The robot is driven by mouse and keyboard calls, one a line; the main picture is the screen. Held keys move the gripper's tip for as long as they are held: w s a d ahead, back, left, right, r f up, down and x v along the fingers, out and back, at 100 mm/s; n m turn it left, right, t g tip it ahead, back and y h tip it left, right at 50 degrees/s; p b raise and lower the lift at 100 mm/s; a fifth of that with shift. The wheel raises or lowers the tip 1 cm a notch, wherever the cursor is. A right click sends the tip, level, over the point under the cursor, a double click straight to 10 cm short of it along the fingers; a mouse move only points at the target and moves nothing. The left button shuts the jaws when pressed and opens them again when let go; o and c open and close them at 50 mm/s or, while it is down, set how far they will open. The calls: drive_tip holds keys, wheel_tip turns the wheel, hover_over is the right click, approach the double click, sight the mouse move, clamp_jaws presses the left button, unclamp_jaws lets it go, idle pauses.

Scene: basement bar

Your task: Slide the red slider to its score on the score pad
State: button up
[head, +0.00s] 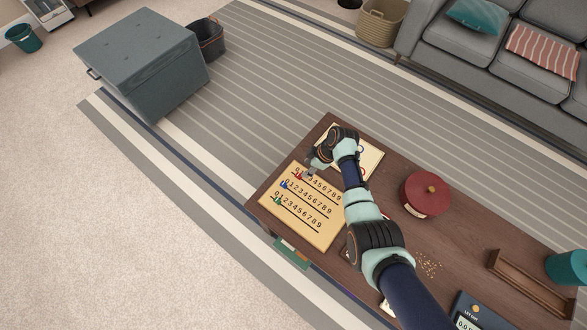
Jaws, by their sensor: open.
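A light wooden score board (312,236) lies at the left end of the brown table, with three rows of digits, each beside a dark slot. The red slider (298,176) is at the low-number left end of the top row. The blue slider (284,184) and green slider (277,200) are at the left ends of the rows below. My gripper (309,171) is open, just right of the red slider; I cannot tell whether it touches it. A pale board or pad (372,157) lies behind my arm, partly hidden; no score is readable on it.
A round red lidded box (425,194) stands right of my arm. A wooden rack (525,290), a teal cup (566,267) and a dark device with a display (478,312) are farther right. Small tan bits (428,265) lie on the table. My forearm crosses the table.

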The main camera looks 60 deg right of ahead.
sight(298, 174)
drive_tip(key=b+x, duration=0.3)
drive_tip(key=x, duration=0.3)
drive_tip(key=shift+w+a+f+b, duration=0.1)
drive_tip(key=shift+w+f+b, duration=0.15)
drive_tip(key=shift+b, duration=0.1)
drive_tip(key=shift+r, duration=0.1)
clamp_jaws()
